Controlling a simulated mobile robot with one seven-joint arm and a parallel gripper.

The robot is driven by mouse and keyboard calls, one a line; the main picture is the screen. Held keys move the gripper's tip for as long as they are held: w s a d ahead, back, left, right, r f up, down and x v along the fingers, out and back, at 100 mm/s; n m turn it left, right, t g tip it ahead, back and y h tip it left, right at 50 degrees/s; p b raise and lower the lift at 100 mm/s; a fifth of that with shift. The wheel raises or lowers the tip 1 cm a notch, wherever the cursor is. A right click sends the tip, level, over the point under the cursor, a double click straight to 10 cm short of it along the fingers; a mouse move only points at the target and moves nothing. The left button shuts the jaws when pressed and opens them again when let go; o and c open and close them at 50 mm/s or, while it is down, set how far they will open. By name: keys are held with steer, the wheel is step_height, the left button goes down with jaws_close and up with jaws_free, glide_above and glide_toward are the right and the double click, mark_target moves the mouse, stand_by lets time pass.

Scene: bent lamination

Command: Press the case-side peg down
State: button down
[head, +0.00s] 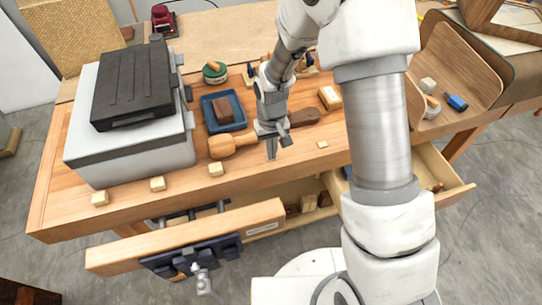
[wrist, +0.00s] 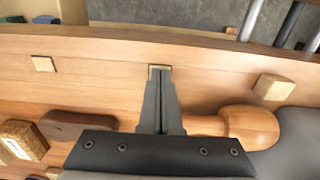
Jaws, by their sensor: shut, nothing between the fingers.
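Small pale square wooden pegs stand in a row along the bench's front edge. In the head view three at the left, a far-left peg (head: 100,198), a second peg (head: 158,184) and a third peg (head: 216,169), stand up as blocks; the third also shows raised in the wrist view (wrist: 273,87). A right peg (head: 322,144) looks nearly flush in the wrist view (wrist: 42,64). My gripper (head: 271,155) is shut and empty, pointing down, its tips (wrist: 160,78) at a low peg (wrist: 160,67) they partly hide. I cannot tell whether they touch it.
A wooden mallet (head: 230,145) lies close beside my gripper. A grey box (head: 135,155) with a black case (head: 133,85) on top fills the bench's left. A blue tray (head: 236,127) sits behind the mallet.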

step_height(320, 180, up, 8)
steer(key=p, duration=0.5)
stand_by(0.5)
steer(key=shift+f, duration=0.1)
stand_by(0.9)
steer(key=s+d+r+m+t, duration=0.15)
steer(key=d+r, duration=0.25)
steer(key=r, duration=0.5)
steer(key=s+d+r+t, duration=0.1)
steer(key=s+d+r, duration=0.2)
steer(key=r, duration=0.6)
steer(key=s+d+r+m+t, duration=0.1)
steer(key=s+d+r, duration=0.1)
steer(key=s+r, duration=0.2)
steer(key=s+d+r+t, duration=0.2)
steer(key=s+r, duration=0.3)
steer(key=s, duration=0.5)
steer(key=shift+d+m, duration=0.35)
steer(key=shift+d, duration=0.4)
